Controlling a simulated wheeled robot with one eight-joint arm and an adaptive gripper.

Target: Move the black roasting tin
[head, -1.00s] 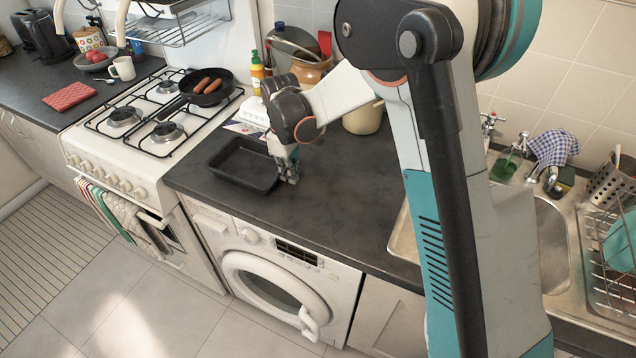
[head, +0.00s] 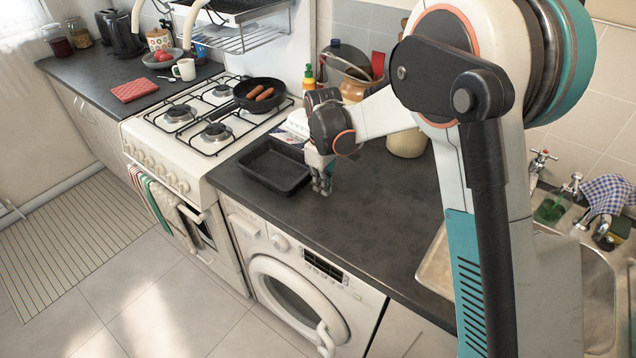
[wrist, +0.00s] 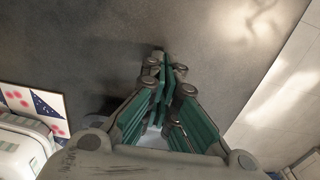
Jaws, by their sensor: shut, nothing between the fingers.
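The black roasting tin (head: 273,168) lies flat and looks empty on the dark counter, above the washing machine and close to the hob. My gripper (head: 322,190) points down just right of the tin's right end, its fingertips low over the counter. Whether the fingertips touch the tin's outer wall or the counter I cannot tell. In the wrist view the fingers (wrist: 164,68) are closed together with nothing held, over bare grey counter. The tin does not show in the wrist view.
The hob holds a frying pan (head: 263,95) with sausages. A cream pot (head: 407,143), a white object (head: 297,122) and a patterned card (wrist: 40,110) lie behind my gripper. The sink (head: 590,270) is at the right. Counter (head: 385,215) right of my gripper is clear.

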